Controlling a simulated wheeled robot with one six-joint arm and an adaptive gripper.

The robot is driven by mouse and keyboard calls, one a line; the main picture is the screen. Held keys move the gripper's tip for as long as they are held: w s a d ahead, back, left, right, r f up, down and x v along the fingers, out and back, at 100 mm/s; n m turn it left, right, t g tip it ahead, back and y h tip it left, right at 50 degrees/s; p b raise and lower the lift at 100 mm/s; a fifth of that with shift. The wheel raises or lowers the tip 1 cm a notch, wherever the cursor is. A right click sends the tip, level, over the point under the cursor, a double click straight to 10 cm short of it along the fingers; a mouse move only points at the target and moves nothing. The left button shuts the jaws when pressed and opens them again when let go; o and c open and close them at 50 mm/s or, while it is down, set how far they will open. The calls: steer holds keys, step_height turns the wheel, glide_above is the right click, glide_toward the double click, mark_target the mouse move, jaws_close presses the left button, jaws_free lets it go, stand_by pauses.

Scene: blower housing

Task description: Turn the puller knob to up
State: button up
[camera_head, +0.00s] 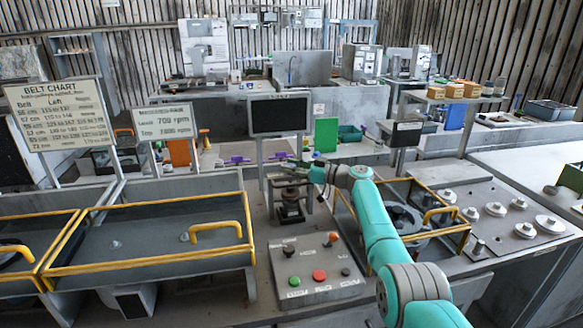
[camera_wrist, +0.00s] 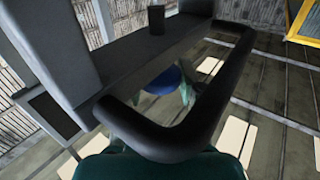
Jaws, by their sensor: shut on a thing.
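The puller (camera_head: 290,208) is a dark upright device on the bench behind the control box, under the display. My gripper (camera_head: 290,170) is at its top, reaching in from the right, and is shut on what appears to be its knob. The knob is too small and too covered in the head view to show which way it points. In the wrist view a thick dark bent bar crosses the middle close to the lens, beside a dark grey block. I cannot tell the knob apart there.
A control box (camera_head: 316,292) with green and red buttons and an orange-topped lever stands in front. A display (camera_head: 279,114) stands behind. Yellow-railed covers (camera_head: 150,267) lie at left, and another yellow guard (camera_head: 458,230) is close by the arm at right. Pulleys (camera_head: 525,230) sit farther right.

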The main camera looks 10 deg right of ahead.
stand_by(0.6)
steer(key=o, duration=1.2)
steer(key=shift+c, duration=0.2)
step_height(320, 180, up, 10)
steer(key=shift+f, duration=0.1)
